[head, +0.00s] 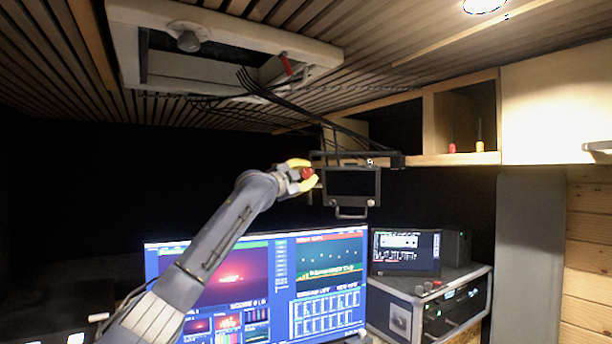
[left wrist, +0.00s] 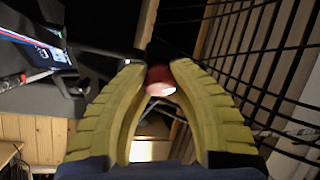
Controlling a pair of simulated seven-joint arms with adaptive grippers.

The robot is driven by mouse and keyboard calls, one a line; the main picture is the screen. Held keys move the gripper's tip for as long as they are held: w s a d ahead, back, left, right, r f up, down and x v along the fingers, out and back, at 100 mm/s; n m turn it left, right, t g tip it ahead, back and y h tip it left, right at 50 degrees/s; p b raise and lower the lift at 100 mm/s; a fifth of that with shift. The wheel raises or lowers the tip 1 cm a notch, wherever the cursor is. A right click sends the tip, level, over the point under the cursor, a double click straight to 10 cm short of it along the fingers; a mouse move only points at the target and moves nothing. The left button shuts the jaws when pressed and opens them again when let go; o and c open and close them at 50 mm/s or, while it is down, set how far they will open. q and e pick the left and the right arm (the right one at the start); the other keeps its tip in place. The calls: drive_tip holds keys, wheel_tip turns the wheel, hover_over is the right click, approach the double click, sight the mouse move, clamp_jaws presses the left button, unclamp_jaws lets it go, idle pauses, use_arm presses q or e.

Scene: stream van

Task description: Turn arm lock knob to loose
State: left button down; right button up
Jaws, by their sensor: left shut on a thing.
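The arm lock knob (head: 307,173) is red and sits at the left side of the hanging monitor's mount. My left gripper (head: 303,172) has yellow fingers and is shut on the knob. In the left wrist view the red knob (left wrist: 160,80) is between the two yellow fingertips (left wrist: 158,78), with a pale spot on its near face. The fingertips hide part of the knob, and I cannot read its lock position. The small dark monitor (head: 352,183) hangs just right of the gripper, with a handle below it. My right gripper is not in view.
Black cables (head: 262,92) run from the ceiling hatch (head: 225,30) to the monitor mount. A large lit screen (head: 327,290) stands below my left arm. A rack case (head: 450,290) with a small display is at the lower right. Wooden shelves (head: 455,158) are behind the monitor.

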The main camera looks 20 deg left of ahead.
use_arm(q)
drive_tip(key=shift+d+n, duration=0.15)
drive_tip(key=shift+n, duration=0.45)
drive_tip(key=shift+r+n+t, duration=0.1)
drive_tip(key=shift+n+t, duration=0.2)
drive_tip(key=c, duration=1.3)
unclamp_jaws()
drive_tip(key=shift+d, duration=0.1)
drive_tip(key=shift+o, duration=1.4)
drive_tip(key=v, duration=0.7)
drive_tip(key=shift+s, duration=0.3)
